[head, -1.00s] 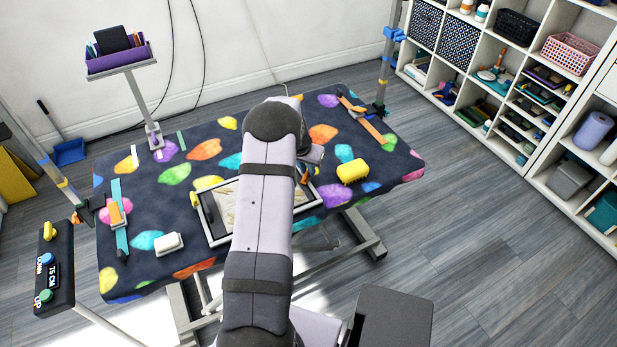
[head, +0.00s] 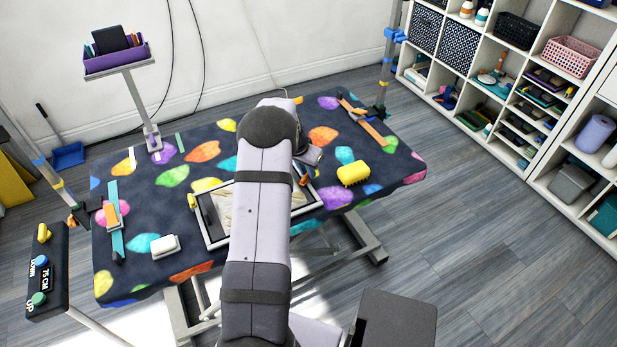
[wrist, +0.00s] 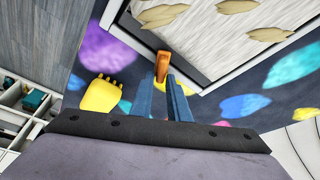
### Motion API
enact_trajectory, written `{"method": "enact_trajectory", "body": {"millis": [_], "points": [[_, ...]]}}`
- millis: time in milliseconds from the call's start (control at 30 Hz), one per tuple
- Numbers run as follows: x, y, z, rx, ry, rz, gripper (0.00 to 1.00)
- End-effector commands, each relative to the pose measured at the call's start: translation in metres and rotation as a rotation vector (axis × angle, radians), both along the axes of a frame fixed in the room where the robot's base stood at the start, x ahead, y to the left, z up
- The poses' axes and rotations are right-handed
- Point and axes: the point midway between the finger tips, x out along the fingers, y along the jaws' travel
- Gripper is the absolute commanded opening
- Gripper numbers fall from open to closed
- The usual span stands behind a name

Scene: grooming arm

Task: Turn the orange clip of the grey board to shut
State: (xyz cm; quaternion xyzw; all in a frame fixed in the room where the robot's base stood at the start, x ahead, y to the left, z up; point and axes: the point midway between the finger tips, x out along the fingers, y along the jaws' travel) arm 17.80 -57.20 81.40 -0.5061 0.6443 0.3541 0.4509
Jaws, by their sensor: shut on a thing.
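The grey board (head: 226,208) lies on the dark patterned table as a framed panel with leaf shapes, partly hidden by my arm in the head view. Its pale panel (wrist: 215,35) and grey frame fill the top of the wrist view. The orange clip (wrist: 162,62) sits at the frame's edge near one corner. My gripper (wrist: 166,80) has its two blue fingers closed around the clip. How far the clip is turned is hard to tell.
A yellow brush (head: 353,173) lies right of the board; it also shows in the wrist view (wrist: 101,94). A white block (head: 165,246) lies to the left. Blue and orange straps (head: 115,220) lie at the table's left end. Shelves (head: 500,75) stand at the right.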

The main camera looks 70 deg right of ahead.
Motion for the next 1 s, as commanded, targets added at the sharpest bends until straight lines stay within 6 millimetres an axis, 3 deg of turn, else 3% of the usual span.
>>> {"method": "enact_trajectory", "body": {"millis": [533, 1000], "points": [[0.0001, -0.0001, -0.0018, -0.001, 0.000, -0.193, 0.00], [-0.0004, 0.0003, -0.0006, 0.000, 0.001, -0.215, 0.00]]}}
